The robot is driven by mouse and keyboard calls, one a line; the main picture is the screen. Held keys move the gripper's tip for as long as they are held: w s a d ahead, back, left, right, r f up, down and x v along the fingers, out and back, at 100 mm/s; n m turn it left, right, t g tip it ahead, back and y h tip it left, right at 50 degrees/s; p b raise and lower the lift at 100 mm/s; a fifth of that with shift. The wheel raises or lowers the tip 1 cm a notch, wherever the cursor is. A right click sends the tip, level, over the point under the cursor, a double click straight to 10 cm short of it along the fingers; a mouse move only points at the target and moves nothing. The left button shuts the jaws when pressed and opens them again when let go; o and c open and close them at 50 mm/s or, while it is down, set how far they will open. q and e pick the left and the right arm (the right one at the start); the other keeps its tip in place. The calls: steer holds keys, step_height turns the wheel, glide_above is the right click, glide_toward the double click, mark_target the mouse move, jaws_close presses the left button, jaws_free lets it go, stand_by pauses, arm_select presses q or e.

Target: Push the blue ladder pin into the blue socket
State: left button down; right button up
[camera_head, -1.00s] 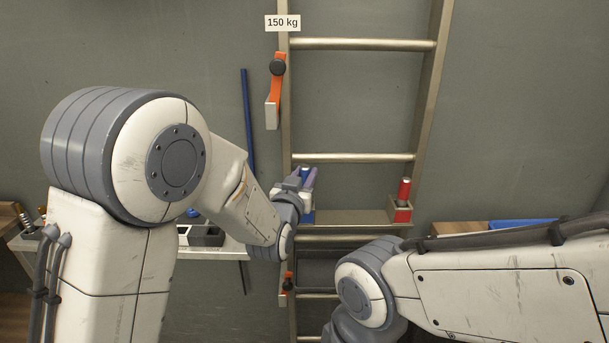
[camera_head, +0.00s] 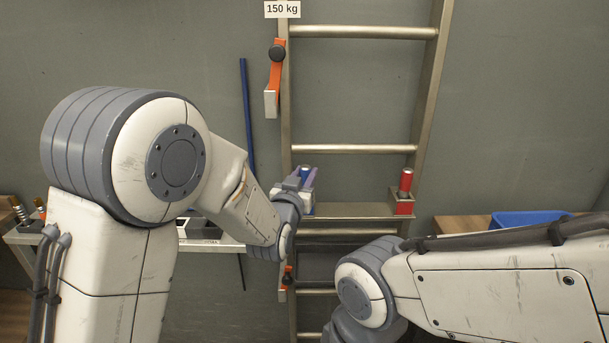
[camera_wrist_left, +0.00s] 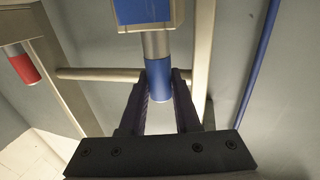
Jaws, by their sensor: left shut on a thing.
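The blue ladder pin (camera_head: 305,171) stands upright at the left rail of the ladder, with a blue cap and a silver shaft. My left gripper (camera_head: 306,183) is shut on its blue part; the left wrist view shows both fingers around the pin (camera_wrist_left: 159,80). The blue socket (camera_head: 307,209) is mostly hidden behind the gripper in the head view. In the left wrist view the blue socket (camera_wrist_left: 143,12) meets the silver shaft, and a length of shaft shows between socket and blue cap. How deep the pin sits is unclear. My right gripper is out of view.
A red pin (camera_head: 406,180) stands in a red socket (camera_head: 403,207) on the right rail. An orange latch (camera_head: 276,72) hangs on the left rail. A bench (camera_head: 215,247) is at left and a blue bin (camera_head: 525,219) at right.

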arm_select(q)
steer(key=shift+f, duration=0.25)
steer(key=c, duration=0.5)
jaws_free()
steer(key=shift+c, duration=0.2)
steer(key=b+v, duration=0.2)
steer(key=v, duration=0.8)
steer(key=shift+s, duration=0.2)
